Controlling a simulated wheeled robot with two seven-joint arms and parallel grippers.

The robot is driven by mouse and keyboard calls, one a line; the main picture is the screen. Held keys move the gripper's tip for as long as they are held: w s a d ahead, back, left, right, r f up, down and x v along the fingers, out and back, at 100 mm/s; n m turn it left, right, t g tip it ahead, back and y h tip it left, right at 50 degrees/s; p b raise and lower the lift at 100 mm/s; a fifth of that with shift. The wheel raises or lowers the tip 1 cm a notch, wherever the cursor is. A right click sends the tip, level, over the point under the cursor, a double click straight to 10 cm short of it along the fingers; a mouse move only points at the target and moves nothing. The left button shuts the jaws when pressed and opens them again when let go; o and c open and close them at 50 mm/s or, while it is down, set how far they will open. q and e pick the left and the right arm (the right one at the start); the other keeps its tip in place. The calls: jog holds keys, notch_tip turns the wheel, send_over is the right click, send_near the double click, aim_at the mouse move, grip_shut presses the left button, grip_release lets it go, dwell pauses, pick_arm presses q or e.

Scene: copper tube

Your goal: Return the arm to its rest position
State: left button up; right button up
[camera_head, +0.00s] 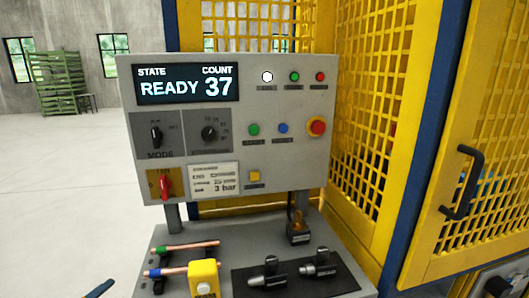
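A control panel (235,135) stands upright and its screen (185,83) reads "STATE READY" and "COUNT 37". One copper tube (195,246) with a green band near its left end lies across dark supports on the grey bench (222,240). A second copper tube (172,271) with a blue band lies nearer, its right end meeting or passing behind a yellow block (204,278).
Two dark metal fittings (268,272) sit on a black mat (335,278) at the bench front. A yellow mesh guard (372,95) rises behind, and a mesh door (490,130) with a black handle (463,183) stands at right. Open floor (60,180) lies at left.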

pick_arm(q)
jog(key=s+a+f+m+g+y, duration=0.1)
jog(key=s+a+f+m+g, duration=0.15)
jog(key=s+f, duration=0.55)
jog(key=s+a+f+m+g+y, duration=0.15)
jog(key=s+f+m+g, duration=0.25)
jog(key=f, duration=0.7)
jog(key=s+a+f+m+g+y, duration=0.1)
jog(key=s+f+m+g, duration=0.2)
jog(key=s, duration=0.4)
jog(key=s+a+f+m, duration=0.1)
jog(key=s+f+m, duration=0.3)
jog(key=s, duration=0.4)
jog(key=s+a+f+m+g+y, duration=0.1)
jog(key=s+a+f+m+g, duration=0.2)
jog(key=s, duration=0.4)
jog(key=s+d+f+h, duration=0.1)
jog(key=d+f+h, duration=0.1)
jog(key=d, duration=0.8)
jog(key=s+d+f+h, duration=0.1)
jog(key=d+f+h, duration=0.1)
jog(key=d, duration=0.8)
jog(key=s+d+f+h, duration=0.1)
jog(key=d+f, duration=0.3)
jog(key=d, duration=0.6)
jog(key=shift+s+d+n+t+h, duration=0.25)
jog(key=shift+d+n+t+h, duration=0.1)
jog(key=shift+h, duration=0.1)
